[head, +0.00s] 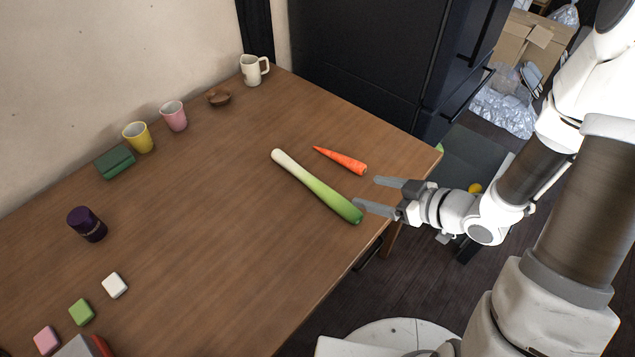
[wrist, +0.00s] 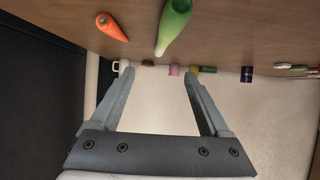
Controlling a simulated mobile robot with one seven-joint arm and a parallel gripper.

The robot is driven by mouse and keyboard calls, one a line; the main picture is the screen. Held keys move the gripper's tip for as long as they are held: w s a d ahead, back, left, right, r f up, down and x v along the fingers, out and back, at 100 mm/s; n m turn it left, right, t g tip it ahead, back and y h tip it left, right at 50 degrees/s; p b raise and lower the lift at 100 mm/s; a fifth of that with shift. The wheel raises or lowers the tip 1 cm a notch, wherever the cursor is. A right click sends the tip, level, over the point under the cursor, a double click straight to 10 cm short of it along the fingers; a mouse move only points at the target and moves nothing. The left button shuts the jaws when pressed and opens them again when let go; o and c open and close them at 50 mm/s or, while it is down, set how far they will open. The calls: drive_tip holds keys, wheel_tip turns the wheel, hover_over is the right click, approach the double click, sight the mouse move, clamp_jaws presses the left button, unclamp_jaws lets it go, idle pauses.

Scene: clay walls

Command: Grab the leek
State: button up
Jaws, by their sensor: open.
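The leek (head: 316,186) lies on the wooden table, its white end toward the back left and its green end near the table's front right edge. Its green end also shows in the wrist view (wrist: 174,24), beyond the fingertips. My gripper (head: 366,194) is open and empty, with its fingers pointing left toward the leek's green end. In the wrist view my gripper (wrist: 160,72) shows nothing held between its fingers. In the head view one fingertip appears very close to the green end; I cannot tell whether they touch.
A carrot (head: 341,160) lies beside the leek, also in the wrist view (wrist: 112,27). Cups, a jug (head: 254,70), a brown bowl (head: 218,97), a green box (head: 115,161), a dark purple container (head: 87,224) and small blocks stand farther left. The table's middle (head: 210,220) is clear.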

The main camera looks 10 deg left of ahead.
sight(320, 184)
drive_tip(key=b+x, duration=0.2)
drive_tip(key=b, duration=0.4)
drive_tip(key=shift+a+f, duration=0.25)
drive_tip(key=shift+f, duration=0.1)
drive_tip(key=b+x, duration=0.3)
drive_tip(key=x, duration=0.6)
drive_tip(key=shift+a+b, duration=0.3)
drive_tip(key=b+x, duration=0.1)
drive_tip(key=x, duration=0.1)
drive_tip(key=b+x, duration=0.1)
drive_tip(key=x, duration=0.1)
drive_tip(key=shift+a+f, duration=0.2)
drive_tip(key=shift+f, duration=0.25)
drive_tip(key=shift+w+a+f+b, duration=0.1)
drive_tip(key=shift+w+a+b, duration=0.05)
drive_tip(key=shift+a+b, duration=0.15)
clamp_jaws()
